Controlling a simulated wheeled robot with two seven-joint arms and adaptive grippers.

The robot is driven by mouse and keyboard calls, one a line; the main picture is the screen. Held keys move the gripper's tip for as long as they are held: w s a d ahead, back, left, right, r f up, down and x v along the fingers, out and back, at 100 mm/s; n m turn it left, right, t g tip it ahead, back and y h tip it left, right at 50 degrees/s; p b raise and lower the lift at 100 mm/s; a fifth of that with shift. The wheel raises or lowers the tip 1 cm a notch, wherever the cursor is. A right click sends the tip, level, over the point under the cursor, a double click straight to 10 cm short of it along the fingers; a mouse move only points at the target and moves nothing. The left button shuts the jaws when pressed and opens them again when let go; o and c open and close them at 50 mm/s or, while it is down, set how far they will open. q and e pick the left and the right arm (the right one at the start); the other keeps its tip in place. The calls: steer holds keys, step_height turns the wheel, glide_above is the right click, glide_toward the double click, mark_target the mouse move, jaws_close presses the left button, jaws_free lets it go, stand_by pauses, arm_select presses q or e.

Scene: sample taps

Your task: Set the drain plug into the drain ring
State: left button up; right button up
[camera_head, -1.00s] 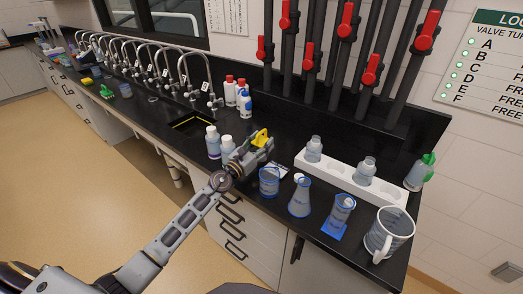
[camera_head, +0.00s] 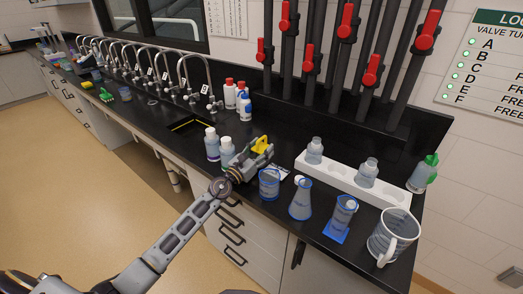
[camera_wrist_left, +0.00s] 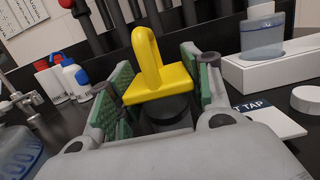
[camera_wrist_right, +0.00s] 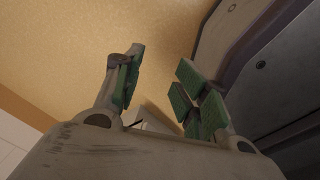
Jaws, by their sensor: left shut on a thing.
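The drain plug (camera_head: 260,145) has a yellow loop handle on a yellow plate. In the left wrist view the drain plug (camera_wrist_left: 158,75) has a dark round stopper under the plate. My left gripper (camera_head: 257,155) is shut on it, with green finger pads on both sides, above the black counter. My right gripper (camera_wrist_right: 158,90) is open and empty, with tan floor behind it. A dark sink opening (camera_head: 190,124) with a yellow line along its edge lies left of the left gripper. I cannot make out the drain ring.
White-capped bottles (camera_head: 212,145) stand between the sink and my left gripper. A beaker (camera_head: 269,185), a flask (camera_head: 301,200) and a large jug (camera_head: 392,238) stand to the right. A white rack (camera_head: 340,178) lies behind them. Curved taps (camera_head: 200,75) line the counter's back.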

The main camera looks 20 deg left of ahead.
mark_target(258, 153)
arm_select(q)
steer(key=o, duration=0.9)
steer(key=shift+r, duration=0.1)
steer(key=shift+s, duration=0.1)
steer(key=shift+s+a, duration=0.15)
steer(key=shift+s, duration=0.1)
steer(key=shift+s+a+f, duration=0.2)
steer(key=shift+s, duration=0.35)
steer(key=shift+v, duration=0.75)
steer(key=shift+s+a+f, duration=0.1)
steer(key=shift+s, duration=0.25)
steer(key=shift+b+v, duration=0.5)
steer(key=shift+v, duration=0.55)
steer(key=shift+b+v, duration=0.65)
steer(key=shift+v, duration=1.05)
steer(key=shift+s+a, duration=0.1)
steer(key=shift+s, duration=0.2)
steer(key=shift+s+a+b, duration=0.25)
steer(key=shift+s+b, duration=0.2)
steer(key=shift+s, duration=0.2)
steer(key=shift+s+f, duration=0.1)
arm_select(e)
steer(key=w+a, duration=0.4)
steer(key=w, duration=0.2)
steer(key=shift+w+f+t, duration=0.2)
steer(key=shift+w+t, duration=0.2)
